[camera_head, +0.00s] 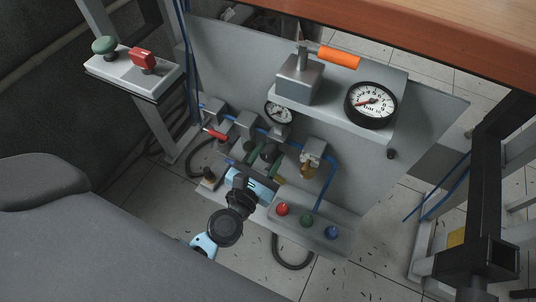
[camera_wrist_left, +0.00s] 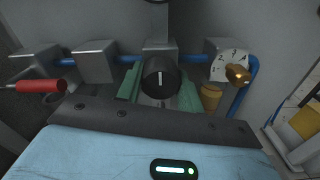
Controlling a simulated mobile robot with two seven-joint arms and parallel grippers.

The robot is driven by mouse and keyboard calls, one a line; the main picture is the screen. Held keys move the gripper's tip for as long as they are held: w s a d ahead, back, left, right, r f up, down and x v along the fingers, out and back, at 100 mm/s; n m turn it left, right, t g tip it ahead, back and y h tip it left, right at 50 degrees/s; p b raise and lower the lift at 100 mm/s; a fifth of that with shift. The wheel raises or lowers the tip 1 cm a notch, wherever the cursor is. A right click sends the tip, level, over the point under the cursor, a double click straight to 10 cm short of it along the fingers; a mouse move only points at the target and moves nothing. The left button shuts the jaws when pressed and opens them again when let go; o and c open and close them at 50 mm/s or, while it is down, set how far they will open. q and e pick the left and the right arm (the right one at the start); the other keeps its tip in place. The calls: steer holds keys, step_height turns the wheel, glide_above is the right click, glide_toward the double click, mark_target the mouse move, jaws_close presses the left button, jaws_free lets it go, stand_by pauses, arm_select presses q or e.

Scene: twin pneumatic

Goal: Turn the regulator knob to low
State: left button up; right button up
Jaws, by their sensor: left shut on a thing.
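The regulator knob (camera_wrist_left: 161,77) is round and black with a short white mark, which stands upright in the left wrist view. My left gripper (camera_wrist_left: 161,92) has its green fingers on both sides of the knob and is shut on it. In the head view my left gripper (camera_head: 264,162) reaches the grey panel below a small gauge (camera_head: 279,113); the knob is dark and hard to make out there. My right gripper is not in view.
A red lever (camera_head: 215,134) lies left of the gripper. A brass pointer (camera_wrist_left: 237,74) on a numbered dial is to the right. Red, green and blue buttons (camera_head: 307,221) sit on a box below. A large gauge (camera_head: 371,105) and orange handle (camera_head: 339,57) are above.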

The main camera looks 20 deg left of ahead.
mark_target(266, 159)
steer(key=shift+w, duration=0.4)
arm_select(q)
steer(key=o, duration=1)
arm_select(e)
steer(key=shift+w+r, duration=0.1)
arm_select(q)
steer(key=shift+s, duration=0.3)
steer(key=s, duration=0.6)
steer(key=shift+a+f, duration=0.1)
steer(key=shift+s+b, duration=0.3)
steer(key=shift+s, duration=0.3)
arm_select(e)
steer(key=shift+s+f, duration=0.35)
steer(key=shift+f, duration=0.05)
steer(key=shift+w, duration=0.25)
